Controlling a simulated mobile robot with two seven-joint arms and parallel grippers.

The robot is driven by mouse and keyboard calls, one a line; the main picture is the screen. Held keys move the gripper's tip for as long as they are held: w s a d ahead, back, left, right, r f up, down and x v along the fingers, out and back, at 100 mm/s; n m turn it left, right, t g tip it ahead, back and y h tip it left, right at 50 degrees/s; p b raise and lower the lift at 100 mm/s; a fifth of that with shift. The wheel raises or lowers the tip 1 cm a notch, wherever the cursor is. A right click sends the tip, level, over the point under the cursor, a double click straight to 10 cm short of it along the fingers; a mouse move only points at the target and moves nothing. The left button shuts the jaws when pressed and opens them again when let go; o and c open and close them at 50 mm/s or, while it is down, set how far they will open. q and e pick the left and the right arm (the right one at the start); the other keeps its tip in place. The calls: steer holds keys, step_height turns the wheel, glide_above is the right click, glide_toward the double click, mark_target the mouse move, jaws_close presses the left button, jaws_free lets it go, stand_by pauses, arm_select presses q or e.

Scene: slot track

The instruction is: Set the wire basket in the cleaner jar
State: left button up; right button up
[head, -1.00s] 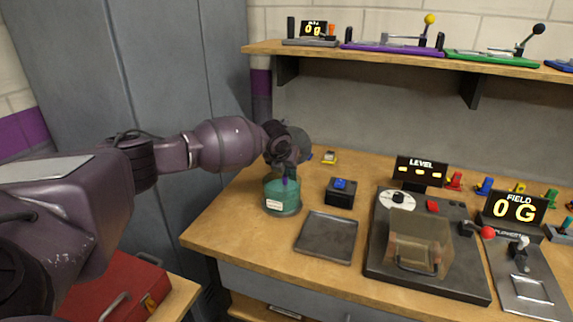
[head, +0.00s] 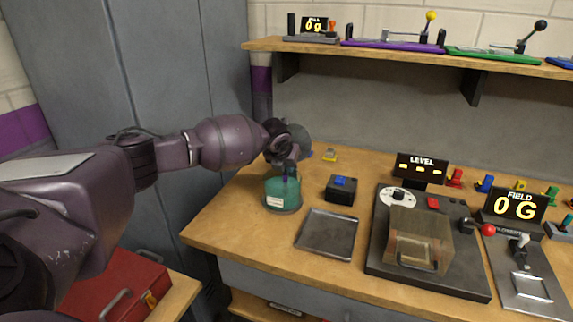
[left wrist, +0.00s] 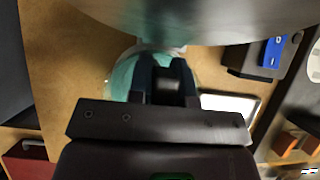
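The cleaner jar (head: 282,197) is a teal round jar with a white label, near the left end of the bench. Its teal side also shows in the left wrist view (left wrist: 122,76), behind the fingers. My left gripper (head: 290,170) points down right at the jar's mouth. In the left wrist view its two dark fingers (left wrist: 166,68) are close together over the jar. A small purple-blue bit shows at the fingertips in the head view. I cannot make out the wire basket; the gripper and jar wall hide what is there. My right gripper is not in view.
A flat grey tray (head: 327,234) lies right of the jar, with a black box with a blue button (head: 341,189) behind it. A machine with a clear amber cover (head: 420,238) stands further right. A shelf (head: 400,54) overhangs the back.

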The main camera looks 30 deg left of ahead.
arm_select(q)
steer(key=o, duration=0.4)
steer(key=shift+s+r, duration=0.25)
steer(key=shift+r, duration=0.2)
steer(key=p+v, duration=0.2)
steer(key=v, duration=0.7)
steer(key=shift+s+d+r, duration=0.15)
steer(key=shift+s+r, duration=0.1)
steer(key=shift+s, duration=0.05)
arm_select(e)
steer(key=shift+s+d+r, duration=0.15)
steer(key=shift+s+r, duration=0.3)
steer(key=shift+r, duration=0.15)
